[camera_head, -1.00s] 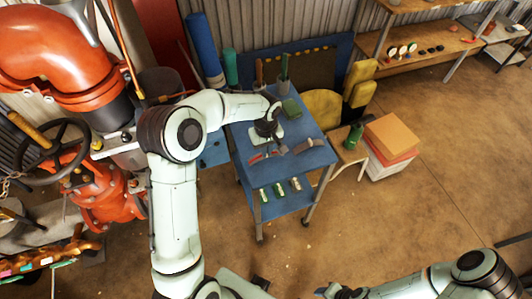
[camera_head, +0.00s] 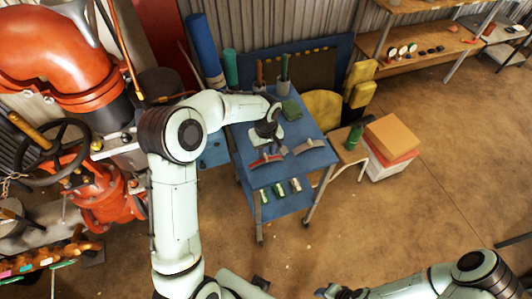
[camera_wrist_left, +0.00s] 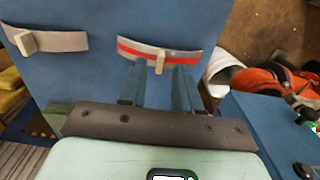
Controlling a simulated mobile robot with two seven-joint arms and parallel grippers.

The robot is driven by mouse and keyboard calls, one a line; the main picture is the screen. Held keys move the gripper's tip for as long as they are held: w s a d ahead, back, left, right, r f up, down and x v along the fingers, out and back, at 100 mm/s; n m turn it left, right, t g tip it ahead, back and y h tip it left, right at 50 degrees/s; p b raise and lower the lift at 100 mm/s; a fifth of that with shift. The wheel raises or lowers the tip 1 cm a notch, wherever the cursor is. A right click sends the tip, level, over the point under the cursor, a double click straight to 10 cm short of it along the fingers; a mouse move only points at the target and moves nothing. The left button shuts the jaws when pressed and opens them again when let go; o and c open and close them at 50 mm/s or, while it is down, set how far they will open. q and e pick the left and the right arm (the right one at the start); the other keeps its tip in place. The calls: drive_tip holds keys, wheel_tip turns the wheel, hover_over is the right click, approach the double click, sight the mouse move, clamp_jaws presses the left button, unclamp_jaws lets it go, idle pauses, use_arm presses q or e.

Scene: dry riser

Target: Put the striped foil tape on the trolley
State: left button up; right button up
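The striped foil tape (camera_wrist_left: 160,52) is a curved pale strip with a red stripe and a small beige tab. It lies on the blue trolley top (camera_wrist_left: 100,75); in the head view the tape (camera_head: 266,159) is near the front edge of the trolley (camera_head: 242,150). My left gripper (camera_wrist_left: 160,72) has its two fingers apart, one on each side of the tab, with gaps beside it. In the head view my left gripper (camera_head: 266,146) is just behind the tape. My right gripper (camera_head: 332,291) is at the bottom edge, its fingers unclear.
A plain grey strip with a tab (camera_head: 308,146) lies beside the tape. A green block (camera_head: 291,109) and a tool cup (camera_head: 283,86) are farther back. Several small cans (camera_head: 280,190) stand on the lower shelf. A stool (camera_head: 350,149) and stacked boxes (camera_head: 391,140) are right of the trolley.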

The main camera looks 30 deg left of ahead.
sight(266, 156)
use_arm(q)
wheel_tip(266, 156, up, 10)
drive_tip(key=shift+f+p, duration=0.2)
drive_tip(key=shift+p, duration=0.1)
idle(0.4)
